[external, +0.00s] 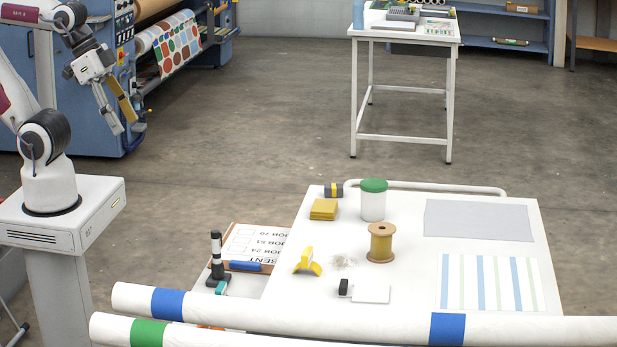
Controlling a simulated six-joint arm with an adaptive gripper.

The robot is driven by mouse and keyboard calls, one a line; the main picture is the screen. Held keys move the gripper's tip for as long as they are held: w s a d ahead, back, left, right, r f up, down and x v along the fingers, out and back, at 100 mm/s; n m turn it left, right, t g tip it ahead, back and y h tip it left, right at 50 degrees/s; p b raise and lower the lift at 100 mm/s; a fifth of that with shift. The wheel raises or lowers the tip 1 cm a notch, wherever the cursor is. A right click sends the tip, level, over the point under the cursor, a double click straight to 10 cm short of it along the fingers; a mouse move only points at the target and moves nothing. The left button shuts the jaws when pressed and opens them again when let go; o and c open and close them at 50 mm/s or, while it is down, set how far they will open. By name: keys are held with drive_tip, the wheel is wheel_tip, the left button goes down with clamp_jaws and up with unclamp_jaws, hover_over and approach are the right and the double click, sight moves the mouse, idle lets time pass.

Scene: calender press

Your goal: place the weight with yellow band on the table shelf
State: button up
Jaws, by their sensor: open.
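The weight with yellow band (333,190) is a small dark grey cylinder lying on its side near the back left edge of the white table (410,275), behind a yellow block or stack (323,209). A lower light surface (250,287) shows at the table's left side; I cannot tell for sure whether it is the table shelf. My gripper (127,116) is open at the upper left, in front of the blue press, pointing down. It is well away from the weight and high to its left. No object shows clearly between its fingers.
A job board (255,246) and a black-and-white upright item (217,258) are at left. Long white rolls (300,312) cross the front.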

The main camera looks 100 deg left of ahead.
drive_tip(key=w+a+n+t+y, duration=0.1)
drive_tip(key=w+a, duration=0.3)
drive_tip(key=w, duration=0.3)
drive_tip(key=w+a+r+t+y, duration=0.1)
drive_tip(key=w+a, duration=0.3)
drive_tip(key=w, duration=0.3)
drive_tip(key=w+a+n+t+y, duration=0.1)
drive_tip(key=w+a, duration=0.3)
drive_tip(key=w, duration=0.3)
drive_tip(key=w+a+f+t+y, duration=0.1)
drive_tip(key=w+a+f, duration=0.2)
drive_tip(key=w+a, duration=0.4)
drive_tip(key=w+a+f+t, duration=0.1)
drive_tip(key=w+a+f, duration=0.2)
drive_tip(key=w+a, duration=0.4)
drive_tip(key=w+a+f+t+y, duration=0.1)
drive_tip(key=w+a+f+t, duration=0.25)
drive_tip(key=a+f, duration=0.95)
drive_tip(key=s+a+f+n+t+y, duration=0.1)
drive_tip(key=s+a+f, duration=0.2)
drive_tip(key=f, duration=0.5)
drive_tip(key=s+a+f+n+t, duration=0.1)
drive_tip(key=s+a+f, duration=0.3)
drive_tip(key=f, duration=0.4)
drive_tip(key=shift+s+a+n+y, duration=0.25)
drive_tip(key=shift+n+y, duration=0.05)
drive_tip(key=shift+y, duration=0.1)
